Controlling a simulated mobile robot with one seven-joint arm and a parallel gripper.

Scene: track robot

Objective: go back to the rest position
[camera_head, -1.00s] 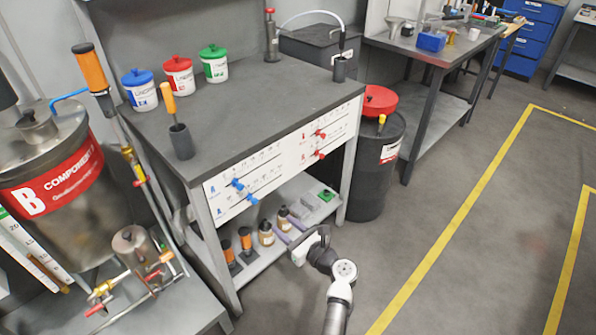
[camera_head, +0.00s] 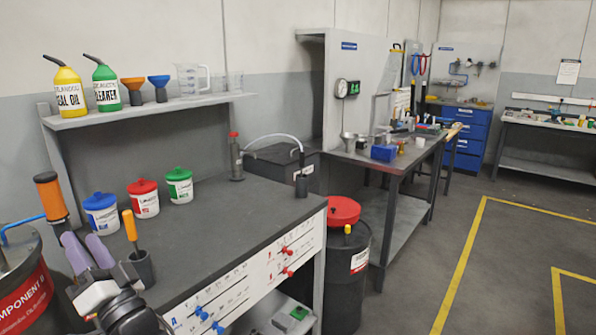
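My gripper (camera_head: 81,241) is at the lower left of the head view, raised beside the left end of the grey workbench (camera_head: 235,235). Its two purple fingers point up and stand apart, with nothing visible between them. The dark wrist of my arm shows below, at the bottom edge. An orange-handled tool (camera_head: 130,226) stands in a dark cup (camera_head: 142,268) just right of the fingers. A larger orange handle (camera_head: 50,197) rises just behind and left of them. I cannot tell how near the fingers are to these in depth.
Blue (camera_head: 101,216), red (camera_head: 146,202) and green (camera_head: 180,188) lidded tubs stand on the bench. A shelf (camera_head: 160,109) with bottles and funnels hangs above. A black drum (camera_head: 347,280) with a red lid stands right of the bench. Open floor lies at the right.

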